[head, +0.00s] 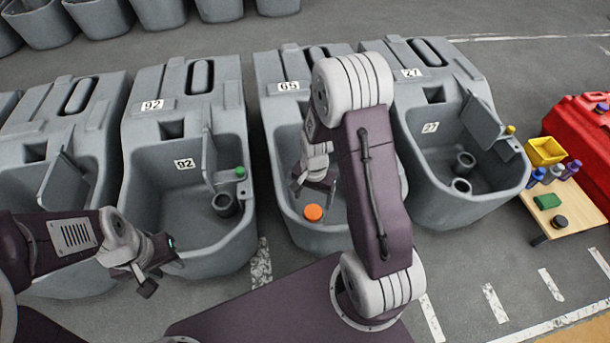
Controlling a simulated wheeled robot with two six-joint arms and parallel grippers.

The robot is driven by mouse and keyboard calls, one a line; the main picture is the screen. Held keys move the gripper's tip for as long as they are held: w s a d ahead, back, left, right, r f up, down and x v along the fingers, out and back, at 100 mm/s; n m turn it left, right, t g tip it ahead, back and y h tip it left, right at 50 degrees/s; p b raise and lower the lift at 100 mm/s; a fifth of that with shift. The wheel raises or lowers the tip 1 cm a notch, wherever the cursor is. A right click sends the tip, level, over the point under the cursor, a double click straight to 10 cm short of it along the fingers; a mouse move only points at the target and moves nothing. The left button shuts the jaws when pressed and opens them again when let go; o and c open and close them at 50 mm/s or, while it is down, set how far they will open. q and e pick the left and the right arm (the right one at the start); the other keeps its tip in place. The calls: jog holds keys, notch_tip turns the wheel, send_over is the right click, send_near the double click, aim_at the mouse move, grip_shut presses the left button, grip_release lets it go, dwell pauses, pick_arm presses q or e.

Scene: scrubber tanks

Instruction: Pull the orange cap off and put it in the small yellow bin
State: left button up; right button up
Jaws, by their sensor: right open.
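The orange cap (313,212) sits at the front of the grey tank marked with a number like 69 (288,86), on its front rim or just inside; what it is fixed to is hidden. My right gripper (313,191) hangs just above and behind the cap in the picture, open and empty, pointing down. My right arm hides part of this tank. The small yellow bin (545,151) stands on a small wooden table (575,214) at the right. My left gripper (163,272) is over the front of tank 92, its fingers apart and empty.
Grey tanks 92 (140,150) and 27 (455,205) flank the middle tank. Tank 92 has a green cap (240,171), tank 27 a yellow one (510,130). By the bin are blue-purple bottles, a green block (547,202) and a dark round piece (560,221). A red machine (578,130) stands behind.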

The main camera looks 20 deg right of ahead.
aim_at(313, 212)
jog(key=shift+s, duration=0.1)
notch_tip(313, 212, down, 8)
jog(key=b, duration=0.5)
jog(key=shift+d+f+b, duration=0.1)
jog(key=shift+f+b, duration=0.15)
jog(key=shift+b, duration=0.15)
pick_arm(q)
notch_tip(313, 212, down, 5)
pick_arm(e)
jog(key=c, duration=1.7)
